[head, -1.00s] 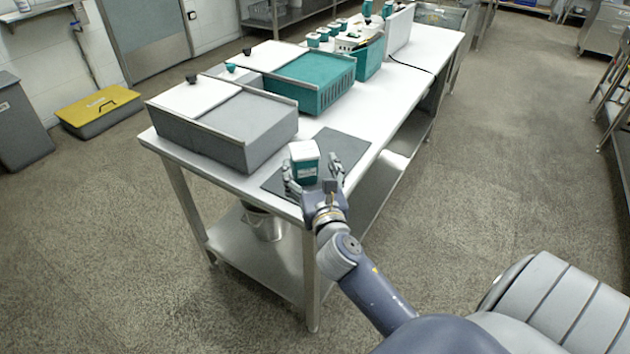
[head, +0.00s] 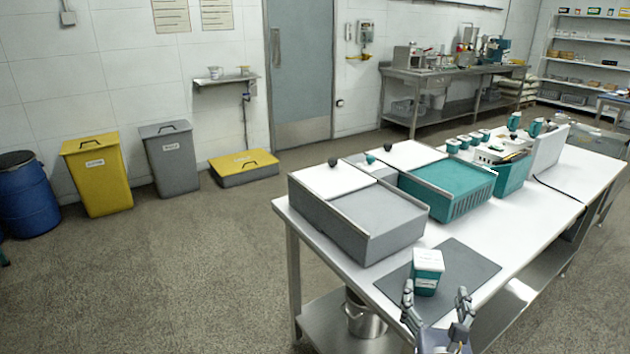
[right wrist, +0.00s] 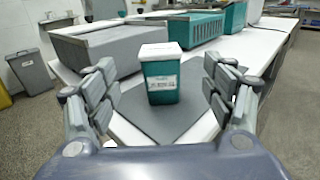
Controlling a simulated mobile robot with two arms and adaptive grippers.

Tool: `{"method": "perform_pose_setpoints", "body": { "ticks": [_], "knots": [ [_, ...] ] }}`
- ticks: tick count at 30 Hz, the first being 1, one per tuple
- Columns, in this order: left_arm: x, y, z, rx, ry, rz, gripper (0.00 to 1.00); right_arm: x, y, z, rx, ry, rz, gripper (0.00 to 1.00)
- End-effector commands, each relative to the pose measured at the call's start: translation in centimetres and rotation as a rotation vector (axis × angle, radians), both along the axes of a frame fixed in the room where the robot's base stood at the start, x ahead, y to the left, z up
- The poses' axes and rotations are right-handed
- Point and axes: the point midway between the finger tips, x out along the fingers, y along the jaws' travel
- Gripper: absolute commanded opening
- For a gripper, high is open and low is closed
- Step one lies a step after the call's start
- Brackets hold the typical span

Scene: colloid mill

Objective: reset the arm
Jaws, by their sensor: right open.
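My right gripper (head: 436,304) is open at the near corner of the white table (head: 505,262). Its fingers are spread wide and nothing is between them. A small teal box with a white lid (head: 427,272) stands upright on a dark grey mat (head: 468,270), just beyond the fingertips. In the right wrist view the teal box (right wrist: 161,74) sits ahead of the open fingers (right wrist: 163,88), apart from both. My left gripper is not in view.
A grey bin (head: 378,222) and a teal bin (head: 450,187), both with sloped lids, stand on the table left of and behind the mat. Smaller teal containers (head: 468,140) and a tray are farther back. Waste bins (head: 97,175) line the wall.

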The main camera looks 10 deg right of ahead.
Motion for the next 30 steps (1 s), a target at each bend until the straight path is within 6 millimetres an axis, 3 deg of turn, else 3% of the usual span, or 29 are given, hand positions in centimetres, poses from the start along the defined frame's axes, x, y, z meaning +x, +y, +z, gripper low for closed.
{"method": "perform_pose_setpoints", "body": {
  "ticks": [5, 14, 24, 30],
  "knots": [
    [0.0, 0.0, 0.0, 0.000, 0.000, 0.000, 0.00, -1.1, -0.3, -1.8, 0.236, -0.013, -0.039, 0.76],
    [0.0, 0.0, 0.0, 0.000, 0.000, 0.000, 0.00, -6.3, 0.8, -9.1, 1.112, -0.068, -0.310, 0.76],
    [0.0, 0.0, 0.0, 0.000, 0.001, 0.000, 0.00, -14.8, 6.2, -16.2, 1.924, -0.152, -0.897, 0.76],
    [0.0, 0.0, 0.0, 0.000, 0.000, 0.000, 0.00, -19.5, 9.7, -18.0, 2.162, -0.213, -1.276, 0.76]
  ]
}}
